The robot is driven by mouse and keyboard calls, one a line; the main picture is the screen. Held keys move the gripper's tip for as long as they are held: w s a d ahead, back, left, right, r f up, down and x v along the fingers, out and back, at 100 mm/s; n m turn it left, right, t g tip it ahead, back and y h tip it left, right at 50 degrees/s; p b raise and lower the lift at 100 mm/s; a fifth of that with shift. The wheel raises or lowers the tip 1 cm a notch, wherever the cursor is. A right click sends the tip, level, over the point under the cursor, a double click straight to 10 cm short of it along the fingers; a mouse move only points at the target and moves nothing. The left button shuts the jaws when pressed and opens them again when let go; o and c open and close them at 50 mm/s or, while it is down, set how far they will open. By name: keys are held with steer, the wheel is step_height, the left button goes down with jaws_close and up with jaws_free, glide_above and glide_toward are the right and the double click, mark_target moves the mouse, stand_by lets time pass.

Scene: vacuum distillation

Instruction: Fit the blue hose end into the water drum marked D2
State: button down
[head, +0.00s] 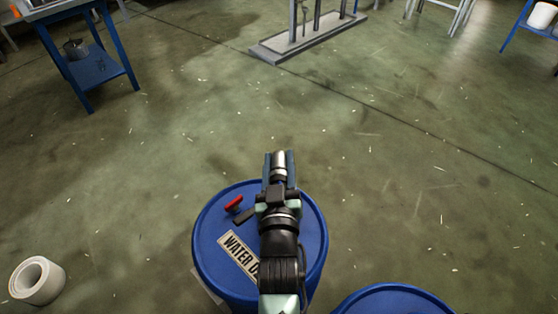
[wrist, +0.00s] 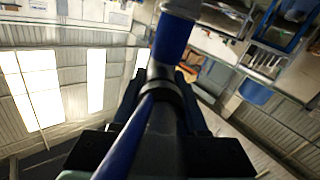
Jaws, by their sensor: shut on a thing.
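My gripper (head: 279,166) is shut on the blue hose end, whose silver metal part (head: 279,160) shows between the fingers in the head view. In the wrist view the blue hose (wrist: 122,148) runs up from the lower left to a dark collar, with a blue section (wrist: 172,40) and a pale tip (wrist: 182,8) beyond the fingers. A blue water drum (head: 211,228) stands under my arm. Its label (head: 238,253) reads "WATER D", and the rest is hidden by my arm. The gripper overlaps the drum's far rim in the head view; its height above the lid is unclear.
A red-handled valve (head: 234,202) sits on the drum lid, left of my gripper. Another blue drum (head: 395,302) is at the bottom right. A blue table (head: 98,66) and a grey stand (head: 310,35) are farther off. Floor between is clear.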

steer(key=shift+f+b, duration=1.9)
steer(key=shift+f, duration=0.25)
steer(key=shift+c, duration=1.8)
jaws_free()
steer(key=s, duration=1.3)
steer(key=shift+p, duration=0.35)
